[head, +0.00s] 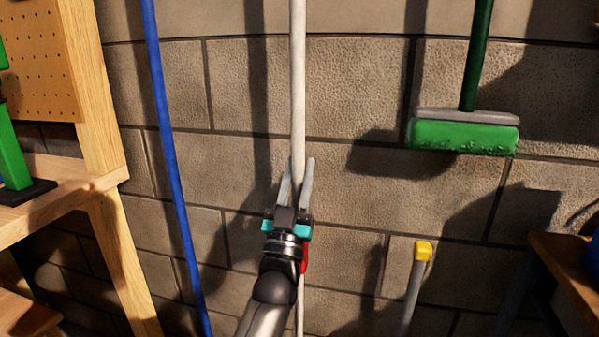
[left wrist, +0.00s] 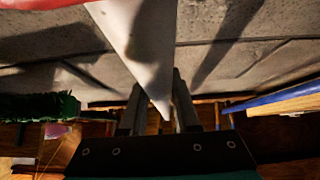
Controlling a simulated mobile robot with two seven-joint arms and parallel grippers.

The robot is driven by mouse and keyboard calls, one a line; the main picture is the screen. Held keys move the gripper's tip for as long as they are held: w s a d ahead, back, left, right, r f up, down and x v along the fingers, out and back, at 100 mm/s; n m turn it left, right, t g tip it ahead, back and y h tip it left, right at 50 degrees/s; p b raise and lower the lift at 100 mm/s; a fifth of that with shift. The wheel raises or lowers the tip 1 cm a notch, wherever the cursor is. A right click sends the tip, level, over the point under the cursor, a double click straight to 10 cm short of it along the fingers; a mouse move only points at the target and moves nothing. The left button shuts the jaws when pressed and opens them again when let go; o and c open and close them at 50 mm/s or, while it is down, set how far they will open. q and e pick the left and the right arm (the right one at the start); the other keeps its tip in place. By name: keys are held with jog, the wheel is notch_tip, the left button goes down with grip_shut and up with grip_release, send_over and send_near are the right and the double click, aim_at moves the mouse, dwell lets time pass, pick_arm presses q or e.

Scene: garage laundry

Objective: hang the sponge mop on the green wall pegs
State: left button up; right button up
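A long white pole (head: 298,75) stands upright before the block wall. My left gripper (head: 299,175) has one finger along each side of it, with a gap about as wide as the pole. A red piece (head: 304,258) shows low on the pole beside my wrist. In the left wrist view the white pole (left wrist: 140,40) runs between the fingers (left wrist: 160,100), with red at the top left. The pole's two ends are out of view, so I cannot tell whether it is the sponge mop's handle. No green wall pegs show. My right gripper is not in view.
A green-headed tool (head: 464,135) on a dark green handle is at the right. A blue pole (head: 170,150) leans at the left, near a wooden bench (head: 75,195). A yellow-topped grey handle (head: 423,252) and a wooden surface (head: 572,265) are lower right.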

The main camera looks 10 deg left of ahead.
pick_arm(q)
jog(key=o, duration=0.5)
jog(key=shift+f, duration=0.15)
